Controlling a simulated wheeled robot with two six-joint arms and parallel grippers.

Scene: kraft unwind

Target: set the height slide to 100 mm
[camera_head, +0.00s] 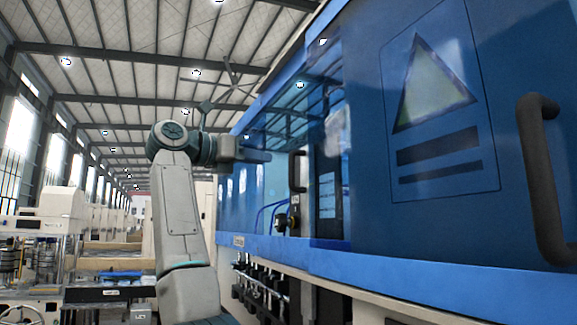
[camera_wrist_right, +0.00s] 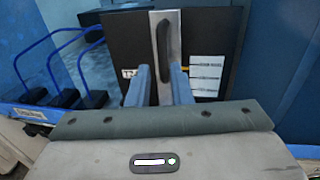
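In the right wrist view, a dark panel (camera_wrist_right: 120,45) carries a pale upright metal plate with a black elongated handle (camera_wrist_right: 163,45), which looks like the height slide. A white label with rows of marks (camera_wrist_right: 207,75) is to its right, with a small yellow mark at its left edge; the values are too small to read. My right gripper (camera_wrist_right: 160,72) points at the plate, its two blue fingers apart, below and in front of the handle. I cannot tell whether they touch anything. In the head view my right gripper (camera_head: 266,156) reaches toward the blue machine's opening. My left gripper is not in view.
The blue machine (camera_head: 400,262) fills the right side, with a door bearing a warning triangle (camera_head: 432,85) and a black door handle (camera_head: 541,180). Blue curved tubes (camera_wrist_right: 75,55) are left of the panel. Other equipment (camera_head: 60,215) stands at the far left.

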